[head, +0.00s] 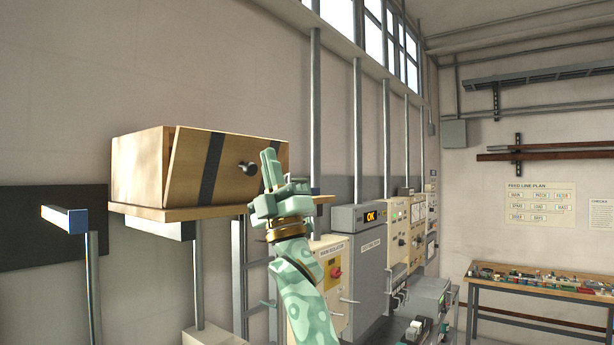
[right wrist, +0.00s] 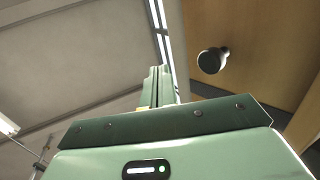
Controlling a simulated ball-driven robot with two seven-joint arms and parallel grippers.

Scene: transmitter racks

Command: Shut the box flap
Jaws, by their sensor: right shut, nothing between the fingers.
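A wooden box (head: 140,166) sits on a wall shelf in the head view. Its front flap (head: 229,165) has a dark vertical band and a dark round knob (head: 249,168). The flap leans out at the top, with a narrow gap at its left edge, so it stands slightly ajar. My right gripper (head: 270,168) is shut and empty, pointing up just right of the knob in front of the flap. In the right wrist view the fingers (right wrist: 160,85) are together, and the knob (right wrist: 212,60) is to their right, apart from them. My left gripper is not in view.
The shelf board (head: 180,213) carries the box. Grey and cream electrical cabinets (head: 372,245) stand along the wall to the right. A blue-ended bar (head: 66,219) juts out at the left. A workbench (head: 540,287) with small parts is at the far right.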

